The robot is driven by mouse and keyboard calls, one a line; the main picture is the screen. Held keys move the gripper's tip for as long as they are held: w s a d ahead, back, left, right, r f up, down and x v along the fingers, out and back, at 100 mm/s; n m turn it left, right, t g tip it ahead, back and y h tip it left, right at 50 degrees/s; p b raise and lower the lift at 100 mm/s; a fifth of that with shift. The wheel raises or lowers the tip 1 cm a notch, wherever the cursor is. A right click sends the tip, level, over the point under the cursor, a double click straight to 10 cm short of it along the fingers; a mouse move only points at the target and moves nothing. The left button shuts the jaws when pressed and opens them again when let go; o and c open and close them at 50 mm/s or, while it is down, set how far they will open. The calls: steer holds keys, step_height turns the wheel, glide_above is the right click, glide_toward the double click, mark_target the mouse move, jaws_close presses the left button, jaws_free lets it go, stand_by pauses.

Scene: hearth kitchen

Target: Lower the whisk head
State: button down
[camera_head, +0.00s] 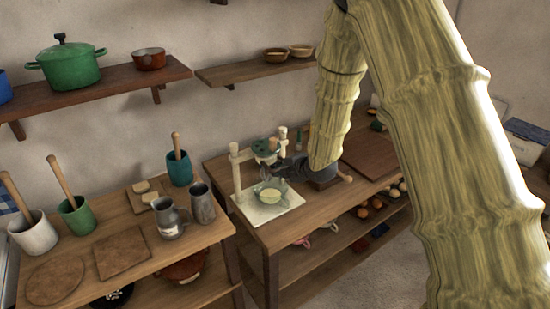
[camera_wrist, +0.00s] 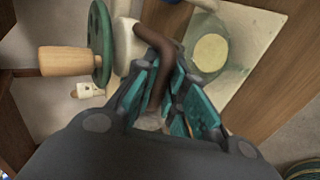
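The whisk stand has a cream base plate (camera_head: 285,208), a pale post (camera_head: 237,172) and a green wheel (camera_head: 264,146) at its top. In the wrist view the wheel (camera_wrist: 101,45) shows edge-on, with a wooden knob (camera_wrist: 66,61). A clear bowl (camera_head: 270,193) with pale yellow contents stands on the plate; it also shows in the wrist view (camera_wrist: 211,50). My gripper (camera_head: 281,169) is beside the stand, above the bowl's level. In the wrist view its teal-padded fingers (camera_wrist: 167,82) close around a bent brown handle (camera_wrist: 163,45). The whisk itself is not clearly visible.
A wooden board (camera_head: 372,155) lies to the right on the same table. The left table holds metal mugs (camera_head: 170,219), a teal crock (camera_head: 179,168) and boards. Shelves with a green pot (camera_head: 69,68) and bowls hang behind. My arm hides part of the right side.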

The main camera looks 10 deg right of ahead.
steer(key=shift+f, duration=0.15)
step_height(320, 180, down, 8)
steer(key=b, duration=0.5)
steer(key=shift+r+b, duration=0.2)
steer(key=shift+b, duration=0.2)
steer(key=c, duration=1.4)
jaws_free()
steer(key=shift+r, duration=0.1)
steer(key=shift+o, duration=0.2)
steer(key=p+v, duration=0.1)
steer(key=v, duration=0.6)
